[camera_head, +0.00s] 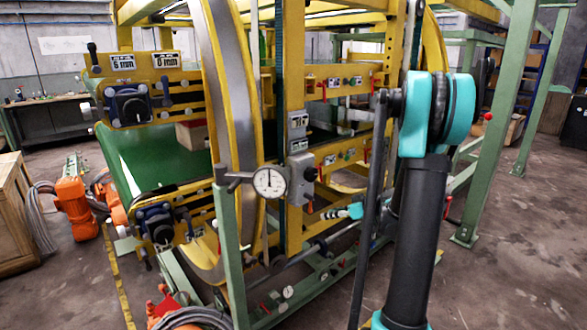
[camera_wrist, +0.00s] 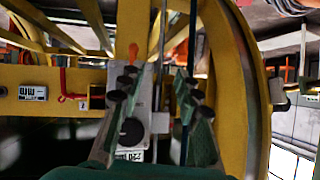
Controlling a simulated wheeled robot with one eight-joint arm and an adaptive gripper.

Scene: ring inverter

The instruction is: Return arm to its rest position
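My arm, black and turquoise, stands upright at the right of the head view. A small teal and white part shows just left of it, low in front of the machine; I cannot tell if it is my gripper. In the wrist view my gripper (camera_wrist: 157,78) shows two green fingers with dark round pads. The fingers are apart with nothing held between them. Behind them is a grey box with a dark round knob, close to a yellow frame; I cannot tell if they touch.
The yellow ring inverter (camera_head: 233,95) fills the middle, with a dial gauge (camera_head: 269,181) at its front. Green posts (camera_head: 497,110) stand at the right. Orange motors (camera_head: 75,205) and a wooden crate (camera_head: 14,212) are at the left. Floor (camera_head: 510,285) at lower right is clear.

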